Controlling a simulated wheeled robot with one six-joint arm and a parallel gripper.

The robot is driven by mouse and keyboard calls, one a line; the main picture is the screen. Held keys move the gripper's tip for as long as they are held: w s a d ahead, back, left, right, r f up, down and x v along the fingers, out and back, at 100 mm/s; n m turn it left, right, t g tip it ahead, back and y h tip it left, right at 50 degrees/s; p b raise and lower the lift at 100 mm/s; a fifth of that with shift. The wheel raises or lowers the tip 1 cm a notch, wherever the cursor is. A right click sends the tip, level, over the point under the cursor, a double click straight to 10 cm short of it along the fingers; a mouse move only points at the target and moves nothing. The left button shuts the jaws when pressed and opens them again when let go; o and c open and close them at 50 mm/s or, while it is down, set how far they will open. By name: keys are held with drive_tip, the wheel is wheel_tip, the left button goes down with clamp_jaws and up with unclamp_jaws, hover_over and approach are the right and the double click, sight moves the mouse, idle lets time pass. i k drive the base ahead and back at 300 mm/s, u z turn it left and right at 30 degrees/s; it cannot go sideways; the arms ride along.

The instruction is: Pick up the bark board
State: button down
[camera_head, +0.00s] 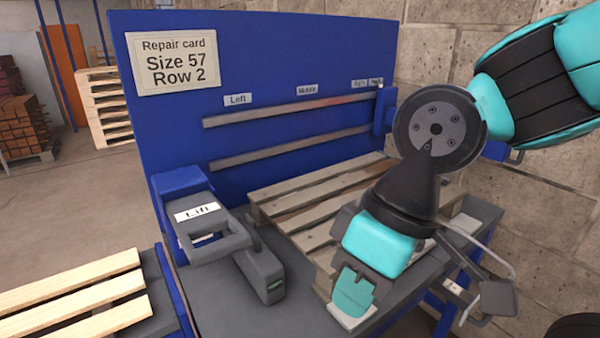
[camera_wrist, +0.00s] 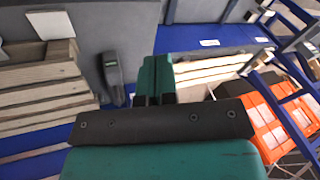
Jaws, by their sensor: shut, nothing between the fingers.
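My gripper (camera_head: 352,292) is over the front edge of the grey bench, right of the grey lift tool. In the wrist view its two teal fingers (camera_wrist: 157,78) are together with nothing between them. Several pale boards (camera_head: 75,290) lie side by side at the lower left of the head view, and pale boards (camera_wrist: 205,72) also show right of the fingers in the wrist view. I cannot tell which board, if any, has bark. The gripper is apart from these boards.
A weathered pallet (camera_head: 325,190) lies on the bench, partly hidden by my arm. The grey lift tool (camera_head: 262,268) stands left of it. A blue panel (camera_head: 160,120) with a repair card (camera_head: 173,64) rises behind. Orange bins (camera_wrist: 265,120) and blue rails show at right in the wrist view.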

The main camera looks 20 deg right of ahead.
sight(291, 223)
drive_tip(key=k, duration=0.5)
drive_tip(key=z, duration=1.55)
drive_tip(key=i, duration=1.1)
drive_tip(key=u, duration=2)
